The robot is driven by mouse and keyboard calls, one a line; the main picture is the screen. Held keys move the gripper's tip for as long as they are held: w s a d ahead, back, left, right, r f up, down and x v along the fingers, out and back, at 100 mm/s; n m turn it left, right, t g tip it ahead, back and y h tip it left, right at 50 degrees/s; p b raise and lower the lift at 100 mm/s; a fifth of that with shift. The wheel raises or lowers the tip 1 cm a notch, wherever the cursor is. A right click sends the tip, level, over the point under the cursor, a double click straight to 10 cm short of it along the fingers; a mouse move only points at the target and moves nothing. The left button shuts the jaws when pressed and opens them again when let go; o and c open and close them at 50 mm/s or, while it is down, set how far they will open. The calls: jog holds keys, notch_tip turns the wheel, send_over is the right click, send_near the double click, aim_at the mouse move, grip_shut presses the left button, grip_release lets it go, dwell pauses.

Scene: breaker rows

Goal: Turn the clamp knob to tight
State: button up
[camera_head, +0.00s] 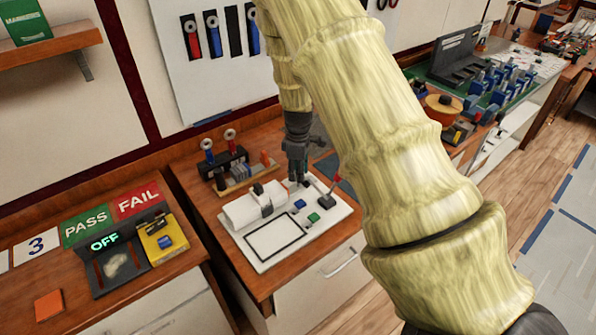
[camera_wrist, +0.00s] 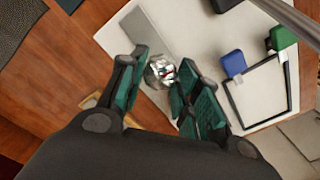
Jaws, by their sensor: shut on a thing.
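No marking that shows how far the knob is turned is readable.
A tool rack (camera_head: 228,168) stands behind. A PASS/FAIL station (camera_head: 112,208) is on the left.

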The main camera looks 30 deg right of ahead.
jog(key=shift+m, duration=0.3)
jog(key=m+b, duration=0.1)
jog(key=m, duration=0.5)
jog(key=shift+w, duration=0.1)
jog(key=m, duration=0.7)
jog(key=shift+d+r+m, duration=0.1)
jog(key=shift+m, duration=0.2)
jog(key=m, duration=0.5)
jog(key=shift+m, duration=0.3)
jog(key=m+p, duration=0.1)
jog(key=m, duration=0.4)
jog(key=shift+d+m, duration=0.1)
jog(key=shift+m, duration=0.2)
